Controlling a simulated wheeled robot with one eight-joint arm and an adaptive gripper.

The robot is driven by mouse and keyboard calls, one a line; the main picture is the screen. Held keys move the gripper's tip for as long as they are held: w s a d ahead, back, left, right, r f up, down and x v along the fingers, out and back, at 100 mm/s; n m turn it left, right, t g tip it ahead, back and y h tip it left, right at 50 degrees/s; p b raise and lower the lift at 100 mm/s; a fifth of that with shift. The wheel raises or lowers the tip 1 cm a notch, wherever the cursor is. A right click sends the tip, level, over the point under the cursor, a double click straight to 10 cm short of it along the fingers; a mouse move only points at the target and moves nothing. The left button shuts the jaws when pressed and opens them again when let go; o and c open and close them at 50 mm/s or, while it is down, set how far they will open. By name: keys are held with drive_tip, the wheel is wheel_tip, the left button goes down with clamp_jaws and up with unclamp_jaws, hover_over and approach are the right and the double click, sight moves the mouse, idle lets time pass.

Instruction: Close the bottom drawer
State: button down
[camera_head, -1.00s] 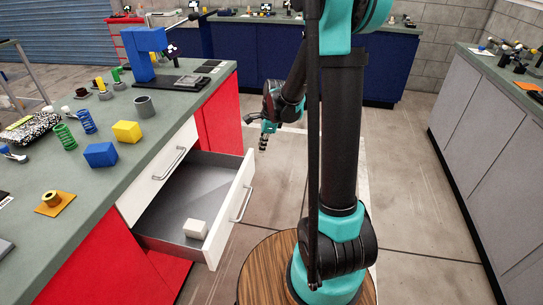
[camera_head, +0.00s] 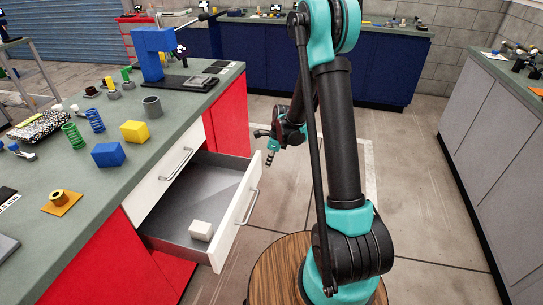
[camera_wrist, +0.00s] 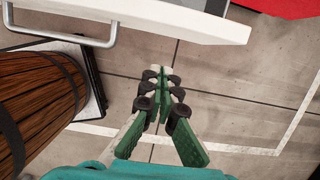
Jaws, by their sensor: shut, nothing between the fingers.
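The bottom drawer (camera_head: 238,216) stands pulled open from the green-topped workbench. It has a white front, a bar handle (camera_head: 248,206) and a grey inside. A white block (camera_head: 201,230) lies in it near the front. Above it, a white upper drawer (camera_head: 160,187) is shut. My gripper (camera_head: 271,158) is beyond the far end of the open drawer's front, over open floor and apart from it. In the wrist view my gripper (camera_wrist: 161,72) has its fingers together and empty. The drawer front (camera_wrist: 185,22) crosses the top of that view, with its handle (camera_wrist: 88,42) at the left.
The workbench top (camera_head: 85,192) holds a blue press (camera_head: 153,50), yellow block (camera_head: 135,131), blue block (camera_head: 108,154), springs and small parts. Grey cabinets (camera_head: 490,150) stand at the right, blue cabinets (camera_head: 340,60) at the back. The floor between them is clear.

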sight(259, 162)
drive_tip(key=shift+w+a+f, duration=0.1)
drive_tip(key=shift+w+a, duration=0.15)
drive_tip(key=shift+a, duration=0.4)
drive_tip(key=shift+w+a+f, duration=0.1)
drive_tip(key=shift+w+a, duration=0.1)
drive_tip(key=shift+a, duration=0.5)
drive_tip(key=shift+w+a+f, duration=0.1)
drive_tip(key=shift+w+a, duration=0.15)
drive_tip(key=shift+a, duration=0.4)
drive_tip(key=w+a, duration=0.3)
drive_tip(key=a, duration=0.6)
drive_tip(key=w+a, duration=0.3)
drive_tip(key=a, duration=0.6)
drive_tip(key=shift+w, duration=0.25)
drive_tip(key=shift+d, duration=0.1)
